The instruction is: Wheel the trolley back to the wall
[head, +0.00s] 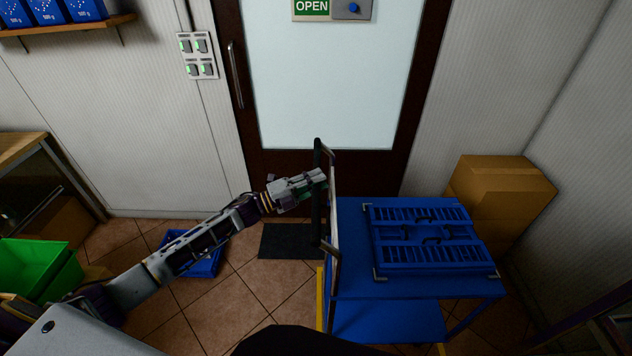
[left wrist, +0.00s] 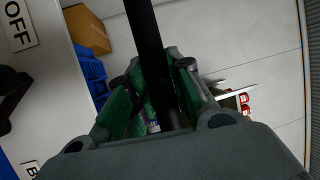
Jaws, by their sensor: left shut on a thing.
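The blue trolley (head: 350,283) stands in front of the door in the head view, with a blue slatted crate (head: 430,235) on its top deck. Its dark upright handle (head: 317,197) is on its left side. My left gripper (head: 322,177) is shut on the handle near its upper part. In the left wrist view the black handle bar (left wrist: 148,50) passes between the green-padded fingers of the left gripper (left wrist: 160,100). My right gripper is not in view.
Brown cardboard boxes (head: 500,195) stand against the right wall behind the trolley. A dark mat (head: 291,241) lies before the door (head: 340,80). A blue crate (head: 204,262) is on the floor behind my left arm. Green bins (head: 35,268) are at the left.

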